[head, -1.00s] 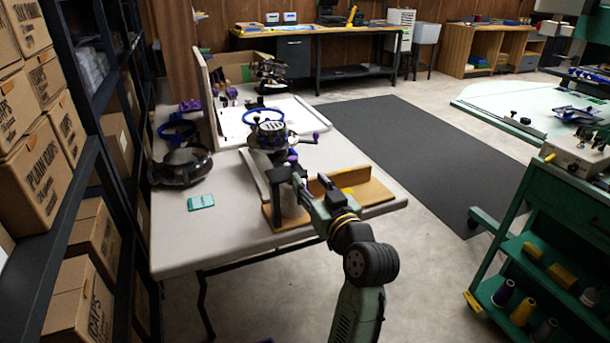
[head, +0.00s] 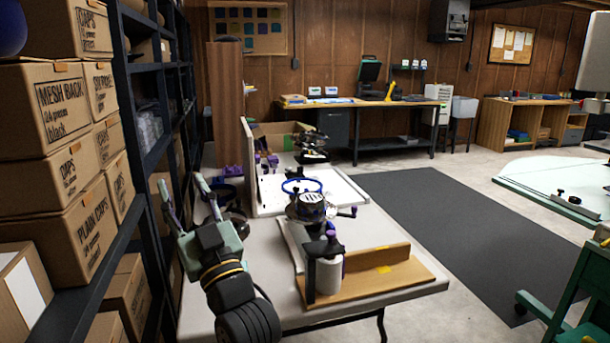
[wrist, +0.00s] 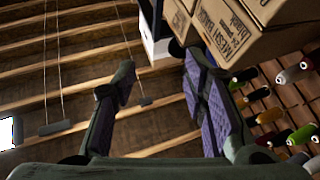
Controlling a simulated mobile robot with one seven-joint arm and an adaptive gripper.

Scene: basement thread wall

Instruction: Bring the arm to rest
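My gripper (head: 184,202) is raised at the left of the head view, in front of the shelf and the left side of the table. Its two fingers point up and stand apart with nothing between them. In the wrist view my gripper (wrist: 165,90) also shows open and empty, with purple pads on both fingers. Behind it there are wooden ceiling beams and boxes. My arm rises from the bottom of the head view, left of the wooden fixture.
A dark shelf (head: 127,133) with cap boxes (head: 68,215) stands close left of my gripper. The white table (head: 258,258) holds a cap-hoop device (head: 306,208) and a wooden fixture (head: 395,271). Floor with a dark mat (head: 450,225) is clear to the right.

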